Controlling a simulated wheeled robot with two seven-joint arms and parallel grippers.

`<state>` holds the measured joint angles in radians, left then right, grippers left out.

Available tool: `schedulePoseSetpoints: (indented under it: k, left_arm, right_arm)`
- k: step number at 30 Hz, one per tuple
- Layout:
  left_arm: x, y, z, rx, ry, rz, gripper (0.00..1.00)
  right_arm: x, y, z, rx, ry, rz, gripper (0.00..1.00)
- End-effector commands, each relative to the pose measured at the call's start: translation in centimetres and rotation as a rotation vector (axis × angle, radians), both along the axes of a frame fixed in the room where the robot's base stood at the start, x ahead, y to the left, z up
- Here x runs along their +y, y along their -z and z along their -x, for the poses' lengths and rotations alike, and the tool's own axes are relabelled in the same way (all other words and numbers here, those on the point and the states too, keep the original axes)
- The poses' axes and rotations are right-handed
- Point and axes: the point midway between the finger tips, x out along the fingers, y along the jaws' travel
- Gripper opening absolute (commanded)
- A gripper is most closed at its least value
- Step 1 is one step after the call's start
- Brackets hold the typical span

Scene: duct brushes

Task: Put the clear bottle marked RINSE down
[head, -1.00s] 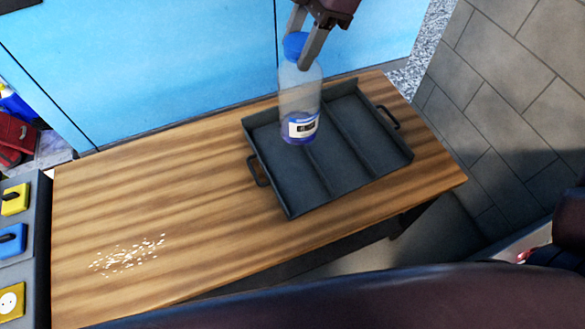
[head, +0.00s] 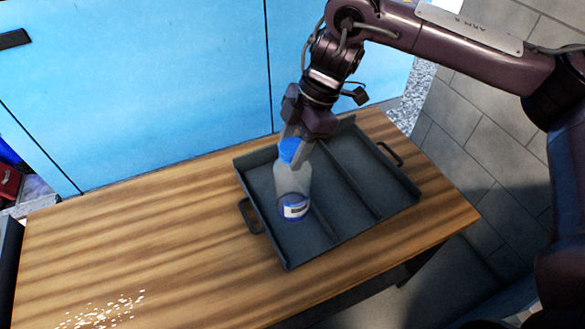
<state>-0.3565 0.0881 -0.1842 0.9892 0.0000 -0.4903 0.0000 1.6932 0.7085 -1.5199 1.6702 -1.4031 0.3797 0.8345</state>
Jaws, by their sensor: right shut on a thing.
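The clear bottle (head: 292,188) has a blue cap, a white and blue label low on its side and some bluish liquid at the bottom. It is upright at the left compartment of the dark grey tray (head: 345,226). I cannot tell whether its base touches the tray floor. My right gripper (head: 294,150) comes from above and is shut on the bottle at its cap. The label's wording is too small to read. My left gripper is not in view.
The tray has dividers, side handles and bare compartments right of the bottle. It rests on a wooden table (head: 150,245). White flecks (head: 105,310) lie at the table's front left.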

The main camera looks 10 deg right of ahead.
Motion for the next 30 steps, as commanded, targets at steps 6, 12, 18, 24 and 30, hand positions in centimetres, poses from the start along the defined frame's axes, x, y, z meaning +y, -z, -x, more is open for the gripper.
schedulePoseSetpoints:
  k: [6,12,18,24,30]
  left_arm:
    - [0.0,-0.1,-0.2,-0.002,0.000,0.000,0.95]
    - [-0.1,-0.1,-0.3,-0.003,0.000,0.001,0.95]
    - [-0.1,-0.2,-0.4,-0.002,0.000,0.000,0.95]
    - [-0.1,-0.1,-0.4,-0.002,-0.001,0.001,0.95]
    - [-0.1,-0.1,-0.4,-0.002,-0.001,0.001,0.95]
  right_arm:
    - [0.0,1.6,0.0,-0.001,0.000,-0.001,0.07]
    - [0.0,4.5,0.0,0.002,0.001,0.001,0.07]
    - [0.0,5.5,0.0,-0.002,0.001,-0.001,0.07]
    - [0.0,5.7,0.0,0.000,0.000,-0.001,0.07]
    - [0.0,5.7,0.0,0.000,0.000,0.000,0.67]
